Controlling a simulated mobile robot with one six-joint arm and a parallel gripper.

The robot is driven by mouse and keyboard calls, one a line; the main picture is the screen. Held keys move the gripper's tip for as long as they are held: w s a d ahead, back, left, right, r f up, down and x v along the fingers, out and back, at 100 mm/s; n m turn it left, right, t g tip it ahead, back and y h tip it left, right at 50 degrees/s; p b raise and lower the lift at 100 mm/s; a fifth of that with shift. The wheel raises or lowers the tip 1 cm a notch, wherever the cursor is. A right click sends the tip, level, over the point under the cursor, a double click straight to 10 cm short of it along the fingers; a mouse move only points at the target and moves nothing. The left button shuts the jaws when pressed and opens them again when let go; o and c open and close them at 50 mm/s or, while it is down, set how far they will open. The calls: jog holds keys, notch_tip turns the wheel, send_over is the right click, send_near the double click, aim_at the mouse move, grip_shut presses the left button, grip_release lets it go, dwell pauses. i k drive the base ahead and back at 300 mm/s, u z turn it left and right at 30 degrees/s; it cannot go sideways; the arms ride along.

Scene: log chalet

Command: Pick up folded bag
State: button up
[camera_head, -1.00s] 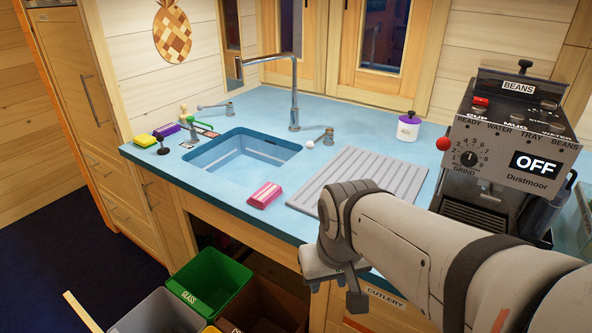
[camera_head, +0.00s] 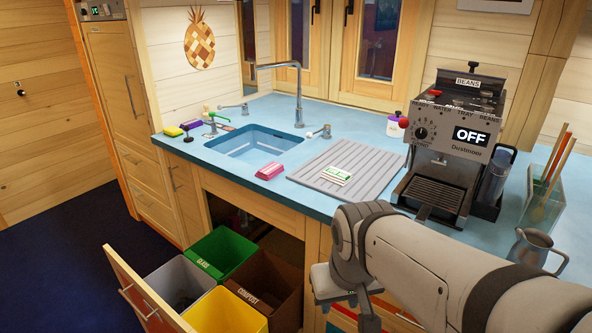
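A small flat white and green folded item (camera_head: 336,175) lies on the ribbed grey draining board right of the sink; it looks like the folded bag, but its details are too small to be sure. A pink and white packet (camera_head: 270,171) lies on the blue worktop near the front edge, left of the board. My gripper (camera_head: 345,307) hangs low in front of the counter, below worktop height and apart from both items. My own arm hides part of it, and its fingers are not clear enough to tell open from shut.
The sink (camera_head: 255,142) lies left of the board (camera_head: 318,188). A coffee machine (camera_head: 452,150) and a metal jug (camera_head: 535,250) stand on the right. Below, an open drawer (camera_head: 147,290) holds bins, including a yellow bin (camera_head: 225,312) and a green bin (camera_head: 222,250).

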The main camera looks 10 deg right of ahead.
aim_at(342, 178)
jog(key=z, duration=0.2)
jog(key=i, duration=0.85)
jog(key=u, duration=0.1)
